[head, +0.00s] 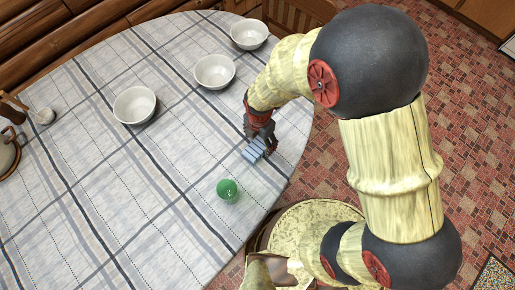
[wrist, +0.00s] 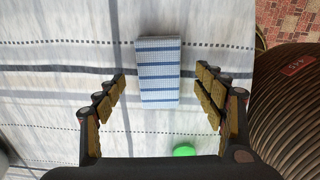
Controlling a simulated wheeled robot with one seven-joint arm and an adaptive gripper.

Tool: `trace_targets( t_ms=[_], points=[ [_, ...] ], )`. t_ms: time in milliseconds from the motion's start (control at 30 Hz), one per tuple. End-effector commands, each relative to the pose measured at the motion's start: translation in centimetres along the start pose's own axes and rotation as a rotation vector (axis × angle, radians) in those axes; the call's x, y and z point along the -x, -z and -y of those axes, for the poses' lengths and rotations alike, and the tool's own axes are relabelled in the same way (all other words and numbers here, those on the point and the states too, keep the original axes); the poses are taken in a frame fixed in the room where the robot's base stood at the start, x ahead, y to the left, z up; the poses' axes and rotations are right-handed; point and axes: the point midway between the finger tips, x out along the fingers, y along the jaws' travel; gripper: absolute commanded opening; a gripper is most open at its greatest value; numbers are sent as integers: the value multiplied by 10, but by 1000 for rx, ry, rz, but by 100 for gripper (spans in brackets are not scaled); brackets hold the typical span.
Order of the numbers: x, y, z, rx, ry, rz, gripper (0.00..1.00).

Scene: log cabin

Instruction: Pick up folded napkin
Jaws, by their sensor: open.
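The folded napkin (wrist: 158,72) is a light blue and white rectangle with darker blue stripes. It lies flat on the tablecloth in the wrist view, between and just beyond my fingertips. My gripper (wrist: 160,90) is open, with one finger to each side of the napkin and not touching it in the picture. In the head view, my gripper (head: 257,136) is low over the right part of the table, and the napkin (head: 255,151) shows just below it, partly covered by the fingers.
A green ball (head: 227,189) sits close to the napkin and also shows in the wrist view (wrist: 184,150). White bowls (head: 214,71) stand toward the back of the table (head: 90,190). The table's curved edge is close on the right, with red tiled floor (head: 465,110) beyond.

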Motion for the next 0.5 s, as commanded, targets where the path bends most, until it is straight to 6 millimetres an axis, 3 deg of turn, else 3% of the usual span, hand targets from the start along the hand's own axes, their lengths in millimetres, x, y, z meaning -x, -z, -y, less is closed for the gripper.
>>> trace_targets(
  t_ms=[33,167,400,500],
  points=[
    [-12,0,1,0,3,-1,70],
    [-26,0,0,-1,1,0,70],
    [-26,0,0,-1,-1,0,70],
    [-26,0,0,-1,0,0,64]
  ],
)
